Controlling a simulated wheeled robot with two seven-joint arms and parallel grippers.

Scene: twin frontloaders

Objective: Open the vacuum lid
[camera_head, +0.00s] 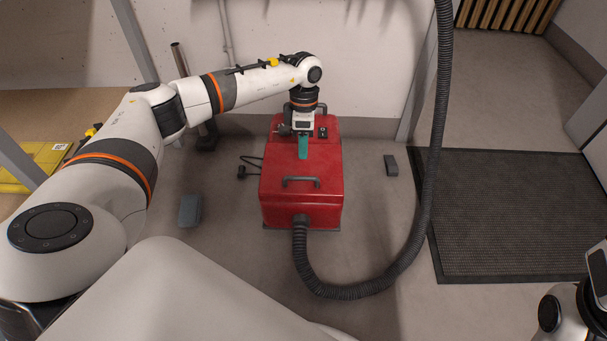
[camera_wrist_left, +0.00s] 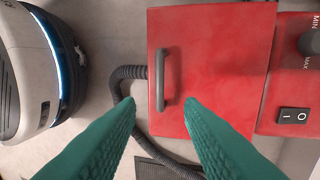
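The red vacuum (camera_head: 318,205) stands on the floor in the middle of the head view, and its lid (camera_head: 276,170) looks shut. A dark grey bar handle (camera_head: 301,182) sits on the lid; it also shows in the left wrist view (camera_wrist_left: 160,80). My left gripper (camera_head: 303,157) hangs over the lid, behind the handle in the head view. In the left wrist view its teal fingers (camera_wrist_left: 158,103) are spread with nothing between them, and the handle lies ahead of the tips, apart from them. My right gripper's fingers do not show.
A black ribbed hose (camera_head: 350,292) runs from the vacuum's front and rises at the right. A power switch (camera_wrist_left: 294,115) is on the vacuum's rear panel. Small grey blocks (camera_head: 190,210) (camera_head: 391,165) lie on either side. A dark mat (camera_head: 520,215) covers the right floor.

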